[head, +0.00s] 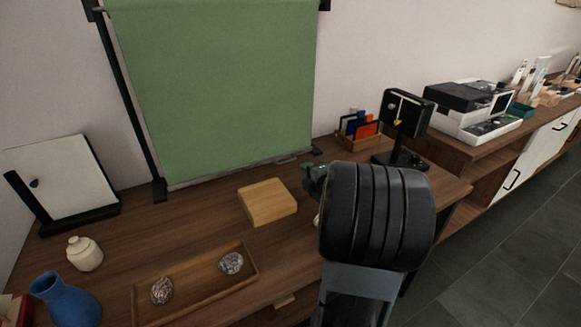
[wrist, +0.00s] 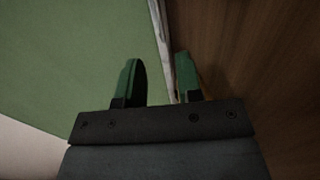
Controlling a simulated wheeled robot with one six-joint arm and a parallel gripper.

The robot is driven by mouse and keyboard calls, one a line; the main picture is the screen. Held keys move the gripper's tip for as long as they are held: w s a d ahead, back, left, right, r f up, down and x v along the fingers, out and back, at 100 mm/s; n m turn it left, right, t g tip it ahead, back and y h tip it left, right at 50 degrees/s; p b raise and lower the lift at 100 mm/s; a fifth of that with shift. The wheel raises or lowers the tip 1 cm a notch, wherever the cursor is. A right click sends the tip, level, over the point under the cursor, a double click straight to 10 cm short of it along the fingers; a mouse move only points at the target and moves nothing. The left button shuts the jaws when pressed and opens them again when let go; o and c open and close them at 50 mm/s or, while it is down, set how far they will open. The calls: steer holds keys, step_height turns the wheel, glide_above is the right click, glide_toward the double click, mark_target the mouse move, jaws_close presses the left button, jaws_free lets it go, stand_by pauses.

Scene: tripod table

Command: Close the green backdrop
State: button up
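The green backdrop (head: 215,80) hangs unrolled between black side posts, its lower edge close to the tabletop. Its pale bottom bar (head: 240,168) runs along that edge. In the wrist view, the green cloth (wrist: 60,60) fills the left and the bottom bar (wrist: 161,38) runs down toward the gap between my fingers. My gripper (wrist: 160,72) is open, with one green-tipped finger on the cloth side and one on the wood side. I cannot tell whether either finger touches the bar. In the head view, my gripper (head: 314,174) is near the backdrop's lower right corner, mostly hidden by my arm.
The wooden table (head: 190,222) holds a wooden block (head: 267,201), a tray (head: 200,297) with two crumpled silvery balls, a cream jar (head: 85,254) and a blue vase (head: 64,300). A card holder (head: 360,132) and black stand (head: 402,125) are behind my arm to the right.

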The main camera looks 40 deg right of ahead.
steer(key=b+x, duration=0.1)
steer(key=x, duration=1)
steer(key=shift+w+b, duration=0.2)
steer(key=shift+b, duration=0.1)
steer(key=shift+c, duration=0.5)
jaws_close()
